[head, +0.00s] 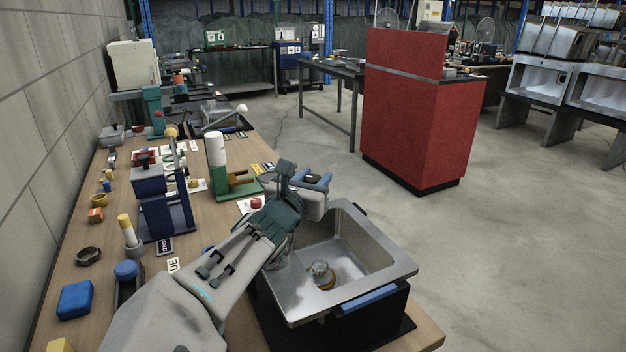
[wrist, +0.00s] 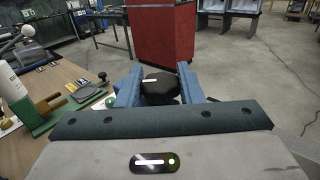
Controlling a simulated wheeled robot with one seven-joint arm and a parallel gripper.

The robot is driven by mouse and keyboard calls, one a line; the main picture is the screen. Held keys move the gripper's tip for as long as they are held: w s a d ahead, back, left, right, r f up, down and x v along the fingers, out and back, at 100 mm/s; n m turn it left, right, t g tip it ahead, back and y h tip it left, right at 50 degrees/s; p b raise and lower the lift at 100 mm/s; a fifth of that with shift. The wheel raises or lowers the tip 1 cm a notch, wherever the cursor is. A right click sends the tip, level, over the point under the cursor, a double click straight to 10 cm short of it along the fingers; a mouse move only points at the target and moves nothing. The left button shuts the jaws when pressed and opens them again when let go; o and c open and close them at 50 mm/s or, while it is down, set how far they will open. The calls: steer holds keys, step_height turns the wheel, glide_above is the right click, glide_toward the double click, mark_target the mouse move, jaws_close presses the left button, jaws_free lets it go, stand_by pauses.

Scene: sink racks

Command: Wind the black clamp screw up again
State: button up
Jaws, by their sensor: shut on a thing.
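The black clamp screw shows in the wrist view as a dark round knob (wrist: 159,88) with a white mark on its top. My gripper (wrist: 160,90) has its blue fingers on either side of this knob and is shut on it. In the head view my gripper (head: 314,181) is over the back left of the steel sink (head: 394,270), with a dark bit of the knob between the fingers. The screw's shaft and whatever it clamps are hidden below my gripper and arm.
A green stand with a white cylinder (head: 216,150) is left of my gripper. A blue vise-like fixture (head: 165,205) and several small parts crowd the wooden bench (head: 80,225). A round metal piece (head: 321,273) sits in the sink. A red cabinet (head: 412,120) stands beyond open floor.

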steer(key=shift+f+n+y+b, duration=0.3)
steer(key=shift+f+y+b, duration=0.1)
steer(key=shift+b, duration=1.25)
steer(key=t+y+b, duration=0.1)
steer(key=b, duration=0.3)
steer(key=shift+a+f+n+y, duration=0.1)
steer(key=shift+n+y, duration=0.2)
steer(key=shift+n, duration=0.1)
steer(key=n+y+b, duration=0.2)
steer(key=y+b, duration=0.1)
steer(key=b, duration=0.5)
steer(key=shift+t, duration=0.4)
steer(key=n+y+b, duration=0.1)
steer(key=y+b, duration=0.1)
steer(key=b, duration=0.1)
steer(key=n+y+b, duration=0.1)
steer(key=b, duration=0.1)
steer(key=shift+r+n+y, duration=0.25)
steer(key=shift+n+y, duration=0.05)
steer(key=shift+y, duration=0.1)
steer(key=shift+r+n+y+b, duration=0.15)
steer(key=shift+n+y+b, duration=0.55)
steer(key=shift+y+b, duration=0.65)
